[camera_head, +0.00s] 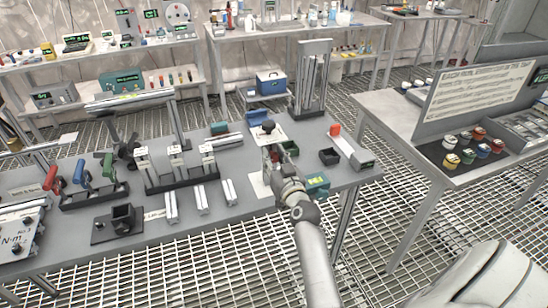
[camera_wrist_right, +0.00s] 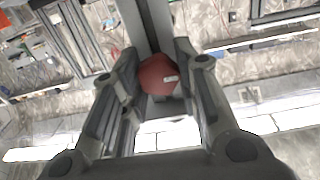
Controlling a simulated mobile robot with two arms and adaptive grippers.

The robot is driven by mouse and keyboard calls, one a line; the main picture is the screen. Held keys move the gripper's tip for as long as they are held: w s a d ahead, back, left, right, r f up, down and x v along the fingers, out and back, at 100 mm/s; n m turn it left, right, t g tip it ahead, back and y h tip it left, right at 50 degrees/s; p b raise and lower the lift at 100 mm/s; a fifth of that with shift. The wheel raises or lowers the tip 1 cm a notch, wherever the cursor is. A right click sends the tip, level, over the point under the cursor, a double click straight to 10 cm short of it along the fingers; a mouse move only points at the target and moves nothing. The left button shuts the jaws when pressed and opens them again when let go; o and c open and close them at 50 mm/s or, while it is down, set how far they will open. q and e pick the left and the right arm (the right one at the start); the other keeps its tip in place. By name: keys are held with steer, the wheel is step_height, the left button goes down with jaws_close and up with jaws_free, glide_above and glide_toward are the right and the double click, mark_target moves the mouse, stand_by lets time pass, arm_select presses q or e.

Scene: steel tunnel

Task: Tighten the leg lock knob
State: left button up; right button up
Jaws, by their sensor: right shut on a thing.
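A dark red knob (camera_wrist_right: 158,75) with a small pale label sits between the two fingers of my right gripper (camera_wrist_right: 157,62) in the right wrist view. A grey metal post (camera_wrist_right: 158,25) stands behind the knob. My right gripper is shut on the knob. In the head view my right gripper (camera_head: 275,158) is at a small upright fixture with a black ball top (camera_head: 268,127), near the right part of the near workbench (camera_head: 235,190). My left gripper is not in view.
A side table (camera_head: 400,125) stands at the right.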

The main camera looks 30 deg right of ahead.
steer(key=m+p, duration=0.1)
steer(key=m, duration=0.3)
steer(key=shift+m, duration=0.3)
steer(key=m+p, duration=0.1)
steer(key=m, duration=0.3)
steer(key=shift+d+m, duration=0.15)
steer(key=shift+m, duration=0.15)
steer(key=m+p, duration=0.1)
steer(key=m, duration=0.3)
steer(key=shift+s+f+m, duration=0.1)
steer(key=shift+f+m, duration=0.05)
steer(key=shift+m, duration=0.15)
steer(key=m, duration=0.4)
steer(key=shift+f+m, duration=0.1)
steer(key=shift+m, duration=0.2)
steer(key=m, duration=0.4)
steer(key=shift+f, duration=0.1)
steer(key=m+p, duration=0.1)
steer(key=m, duration=0.7)
steer(key=shift+f+m+p, duration=0.1)
steer(key=shift+m+p, duration=0.2)
steer(key=shift+a+m+p, duration=0.2)
steer(key=shift+m+p, duration=0.3)
steer(key=shift+m, duration=1.6)
